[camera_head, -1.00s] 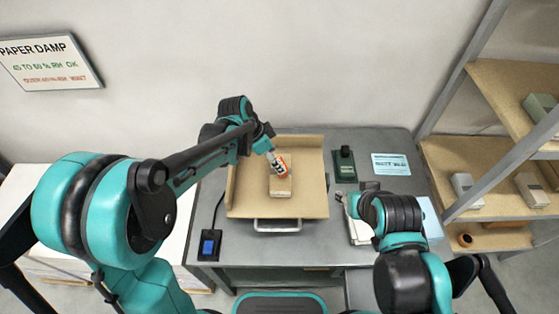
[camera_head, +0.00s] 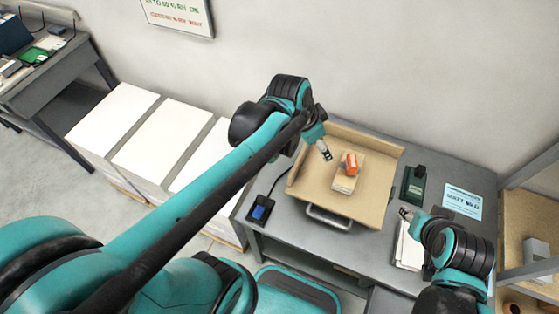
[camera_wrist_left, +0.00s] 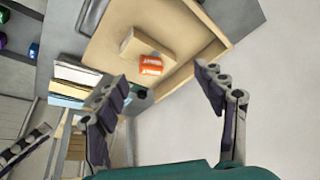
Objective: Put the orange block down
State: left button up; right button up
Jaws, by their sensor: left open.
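The orange block (camera_head: 351,163), with white marks, rests on top of a pale tan block or stack (camera_head: 343,184) inside the cardboard-coloured tray (camera_head: 372,206). In the left wrist view the orange block (camera_wrist_left: 150,65) sits on the edge of the tan block (camera_wrist_left: 155,47). My left gripper (camera_head: 325,151) is to the left of the orange block, apart from it. Its fingers (camera_wrist_left: 163,90) are spread and empty in the left wrist view. My right gripper (camera_head: 405,213) is right of the tray near a white pad (camera_head: 408,246); its opening is too small to judge.
A dark green stand (camera_head: 413,186) and a blue card (camera_head: 462,201) are right of the tray on the grey table. A small device with a blue screen (camera_head: 260,209) lies left of it. White-topped stacks (camera_head: 155,144) stand further left. Shelves rise at the right.

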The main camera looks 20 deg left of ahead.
pick_arm(q)
jog(key=s+a+f+n+t+y, duration=0.1)
jog(key=s+a+n+t+y, duration=0.1)
jog(key=s+a+n, duration=0.5)
jog(key=s+t, duration=0.1)
jog(key=s, duration=0.1)
jog(key=shift+s+a+n+y, duration=0.15)
jog(key=shift+s+n+y, duration=0.15)
jog(key=shift+n, duration=0.1)
